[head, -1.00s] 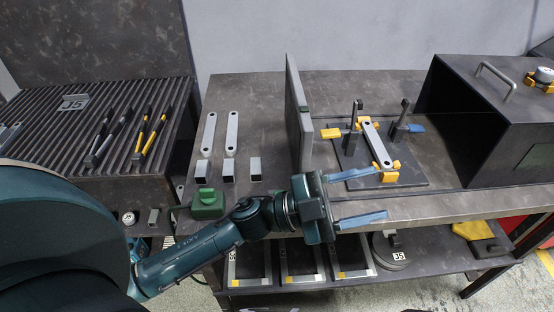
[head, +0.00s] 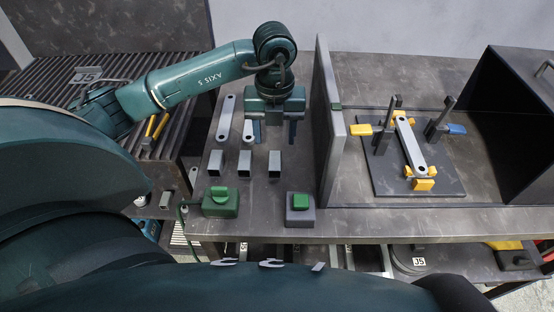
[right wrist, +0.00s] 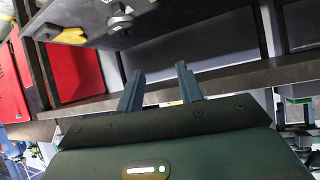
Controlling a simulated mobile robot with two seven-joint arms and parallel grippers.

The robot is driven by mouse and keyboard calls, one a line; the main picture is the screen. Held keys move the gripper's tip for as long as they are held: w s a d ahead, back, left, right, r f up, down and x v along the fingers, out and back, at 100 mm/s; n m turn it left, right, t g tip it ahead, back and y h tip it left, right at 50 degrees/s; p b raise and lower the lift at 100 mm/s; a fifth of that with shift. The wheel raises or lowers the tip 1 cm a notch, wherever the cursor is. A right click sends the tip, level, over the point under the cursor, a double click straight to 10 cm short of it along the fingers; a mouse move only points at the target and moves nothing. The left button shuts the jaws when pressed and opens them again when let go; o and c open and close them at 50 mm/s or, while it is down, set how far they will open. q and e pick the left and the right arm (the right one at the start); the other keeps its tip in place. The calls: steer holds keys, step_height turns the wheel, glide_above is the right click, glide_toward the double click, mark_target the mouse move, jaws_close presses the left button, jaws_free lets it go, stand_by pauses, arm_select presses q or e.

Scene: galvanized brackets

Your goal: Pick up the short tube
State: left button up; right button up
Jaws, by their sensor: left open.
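Three short grey square tubes stand in a row on the table: a left one (head: 217,163), a middle one (head: 245,162) and a right one (head: 274,165). Their dark open ends show. My left gripper (head: 275,134) is open and empty, its two fingers pointing down. In the head view it appears just behind the right tube, with a finger to either side of it; its height above the table is hard to tell. My right gripper (right wrist: 160,72) shows in the right wrist view, its fingers apart with nothing between them.
Flat links (head: 227,118) lie behind the tubes, one partly hidden by my left gripper. An upright grey panel (head: 326,120) stands close to its right. Green-topped blocks (head: 221,202) (head: 300,208) sit in front. A clamp fixture (head: 440,177) holds another link.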

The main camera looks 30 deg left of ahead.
mark_target(275, 160)
arm_select(q)
step_height(275, 160, down, 9)
steer(key=shift+r+p, duration=0.1)
steer(key=shift+p, duration=0.55)
steer(key=shift+c, duration=0.4)
steer(key=c, duration=1)
steer(key=shift+r, duration=0.1)
